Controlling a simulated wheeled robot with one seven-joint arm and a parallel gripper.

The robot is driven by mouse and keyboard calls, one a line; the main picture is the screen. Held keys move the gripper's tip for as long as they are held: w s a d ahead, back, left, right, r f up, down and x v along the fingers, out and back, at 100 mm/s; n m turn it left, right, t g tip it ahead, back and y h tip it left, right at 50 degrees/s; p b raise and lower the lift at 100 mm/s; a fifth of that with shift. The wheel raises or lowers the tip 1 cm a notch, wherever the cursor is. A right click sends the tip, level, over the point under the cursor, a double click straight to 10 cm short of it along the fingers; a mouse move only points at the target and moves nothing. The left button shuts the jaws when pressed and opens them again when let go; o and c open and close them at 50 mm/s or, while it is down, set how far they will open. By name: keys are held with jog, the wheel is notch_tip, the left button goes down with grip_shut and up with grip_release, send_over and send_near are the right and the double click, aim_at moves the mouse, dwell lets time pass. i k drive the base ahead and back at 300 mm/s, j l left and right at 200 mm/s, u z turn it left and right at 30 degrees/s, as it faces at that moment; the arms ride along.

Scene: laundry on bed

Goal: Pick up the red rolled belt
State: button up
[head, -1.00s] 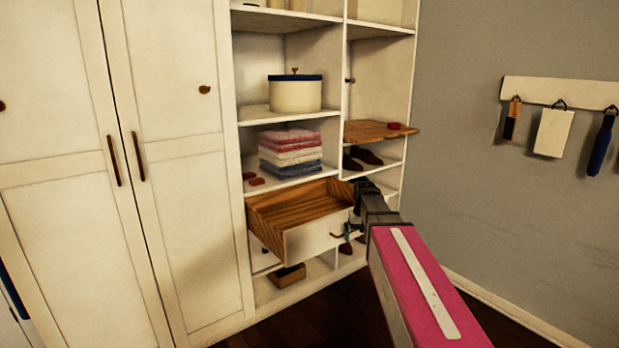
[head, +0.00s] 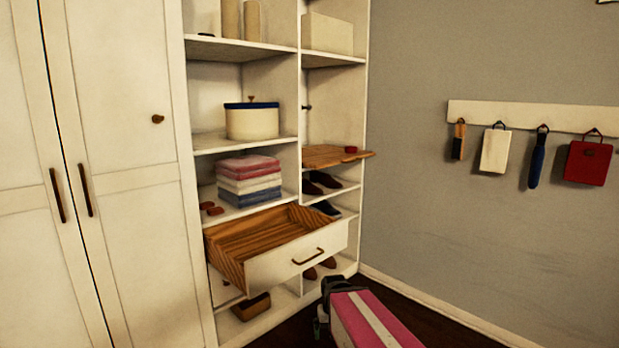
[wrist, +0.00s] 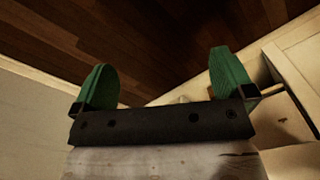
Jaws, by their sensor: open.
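A small round red roll (head: 351,149), which looks like the rolled belt, lies on the wooden pull-out board (head: 322,158) in the right column of the wardrobe. Two small reddish pieces (head: 211,208) also lie on the shelf beside the folded towels; I cannot tell exactly what they are. My gripper (head: 318,322) is low in front of the wardrobe, below the open drawer and well below the board. In the wrist view, my gripper (wrist: 162,75) has its two green fingers wide apart with nothing between them. The red roll does not show in that view.
An empty wooden drawer (head: 346,238) stands pulled out below the towels (head: 248,182). A lidded round box (head: 252,122) stands above. Shoes (head: 322,182) sit under the board. Items hang from a wall rail (head: 540,113) at right. Dark floor (head: 400,298) is open before the wall.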

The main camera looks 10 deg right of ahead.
aim_at(347, 149)
jog(key=i+l+z, duration=0.2)
jog(key=i, duration=0.5)
jog(key=i+l+z, duration=0.25)
jog(key=i, duration=0.5)
jog(key=j, duration=0.1)
